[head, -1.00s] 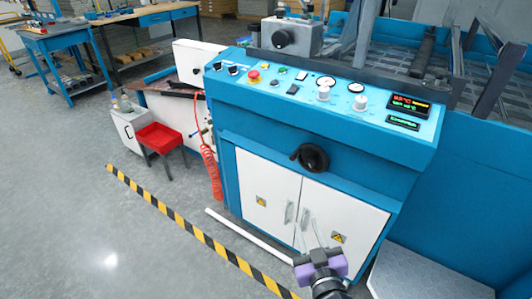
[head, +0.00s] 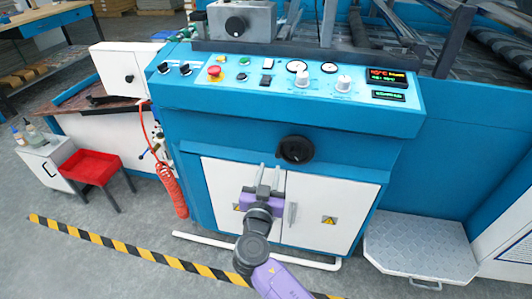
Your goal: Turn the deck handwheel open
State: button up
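A black round handwheel (head: 295,150) sits on the blue front of the machine, just above the white cabinet doors. Another black knob (head: 235,26) is on the grey box that stands on the deck behind the control panel. I cannot tell for sure which of these is the deck handwheel. My gripper (head: 269,169) points up and away from me in front of the cabinet doors, below and left of the front handwheel and apart from it in the picture. Its two fingers show a gap between them, with nothing seen in it.
The sloped control panel (head: 290,82) has a red button, dials and displays. White cabinet doors (head: 325,205) have upright handles. A metal step (head: 420,245) stands at the right. A red tray (head: 90,166) and a red coiled hose (head: 172,188) are at the left. Striped tape (head: 100,248) crosses the open floor.

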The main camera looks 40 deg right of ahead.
aim_at(278, 157)
jog(key=shift+w+d+r+m+g+h, duration=0.15)
jog(key=shift+w+d+m, duration=0.2)
jog(key=shift+w+d, duration=0.55)
jog(key=shift+w+d+f+m+g+h, duration=0.1)
jog(key=shift+w+d+m, duration=0.25)
jog(key=shift+d, duration=1.1)
jog(key=shift+w+d+r+m+g+h, duration=0.15)
jog(key=shift+w+d+m, duration=0.15)
jog(key=shift+w+d, duration=0.6)
jog(key=shift+s+d+f, duration=0.1)
jog(key=shift+s+d, duration=0.15)
jog(key=shift+c, duration=0.2)
grip_shut()
